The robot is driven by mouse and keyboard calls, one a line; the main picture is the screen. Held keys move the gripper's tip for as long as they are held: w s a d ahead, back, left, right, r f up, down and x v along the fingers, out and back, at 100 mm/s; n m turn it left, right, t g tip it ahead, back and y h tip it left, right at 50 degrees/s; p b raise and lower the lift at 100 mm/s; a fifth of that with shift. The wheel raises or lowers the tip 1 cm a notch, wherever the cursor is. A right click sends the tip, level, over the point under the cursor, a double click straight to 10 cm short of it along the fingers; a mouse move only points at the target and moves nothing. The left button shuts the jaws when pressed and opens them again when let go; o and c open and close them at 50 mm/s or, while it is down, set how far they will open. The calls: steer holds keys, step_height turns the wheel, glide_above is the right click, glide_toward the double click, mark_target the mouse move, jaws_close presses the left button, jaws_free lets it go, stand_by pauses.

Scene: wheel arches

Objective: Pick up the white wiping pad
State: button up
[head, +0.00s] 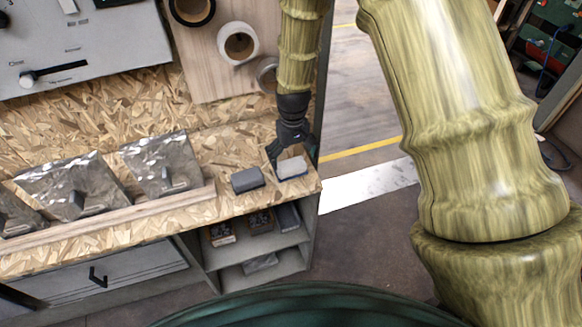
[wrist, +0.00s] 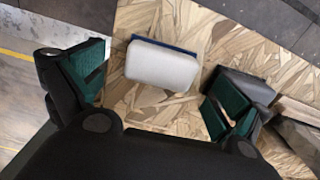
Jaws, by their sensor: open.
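The white wiping pad (head: 292,167) lies near the right end of the chipboard bench top, with a blue edge along one side. In the wrist view the pad (wrist: 162,65) lies flat on the chipboard, ahead of and between the fingers. My gripper (head: 290,148) is at the pad in the head view, pointing down and partly covering its far side. In the wrist view my gripper (wrist: 155,95) is open, one finger to each side of the pad with gaps between. Nothing is held.
A dark grey block (head: 247,179) lies just left of the pad; it is close by the right finger in the wrist view (wrist: 240,86). A wooden strip (head: 120,222) runs along the bench front. The bench's right edge is near.

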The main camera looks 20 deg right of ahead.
mark_target(291, 164)
steer(key=shift+w+a+f+p, duration=0.1)
steer(key=shift+f+p, duration=0.3)
steer(key=shift+f, duration=0.35)
steer(key=shift+w+a+f+p, duration=0.1)
steer(key=shift+f+p, duration=0.3)
steer(key=shift+f, duration=1.3)
steer(key=c, duration=0.9)
